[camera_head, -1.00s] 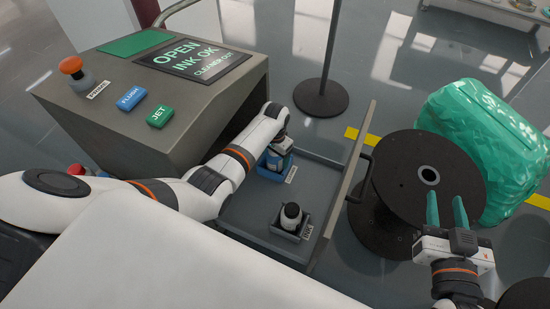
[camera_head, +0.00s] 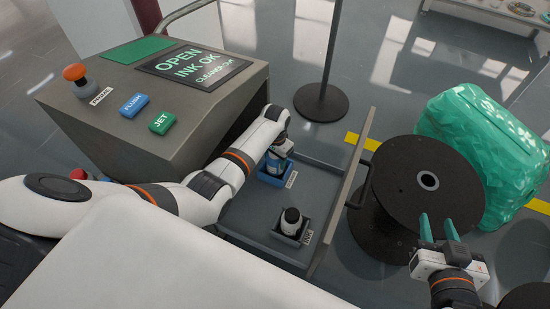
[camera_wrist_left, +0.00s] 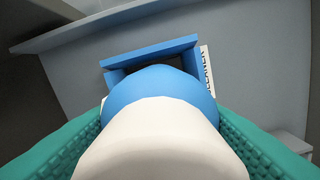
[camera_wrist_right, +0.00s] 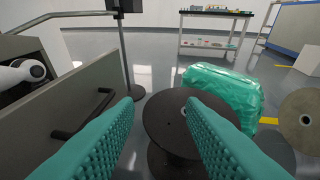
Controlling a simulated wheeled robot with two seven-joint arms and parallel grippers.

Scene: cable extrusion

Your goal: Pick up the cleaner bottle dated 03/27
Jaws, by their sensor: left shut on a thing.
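My left gripper (camera_head: 279,150) is shut on a bottle with a white part and a blue part (camera_wrist_left: 160,135), which fills the lower middle of the left wrist view. The bottle is at a blue holder (camera_wrist_left: 150,52) with a white label, in an open grey drawer. In the head view the holder (camera_head: 272,180) shows just below the gripper. I cannot tell whether the bottle is fully clear of it. No date is readable on the bottle. My right gripper (camera_head: 438,228) is open and empty in front of the black reel; its teal fingers (camera_wrist_right: 165,125) stand apart.
A dark bottle with a white band (camera_head: 291,218) stands in a grey holder nearer the drawer front (camera_head: 340,195). A grey machine (camera_head: 140,125) with a sign and buttons stands left. A black reel (camera_head: 400,185) and a green wrapped bundle (camera_head: 485,145) are right of the drawer.

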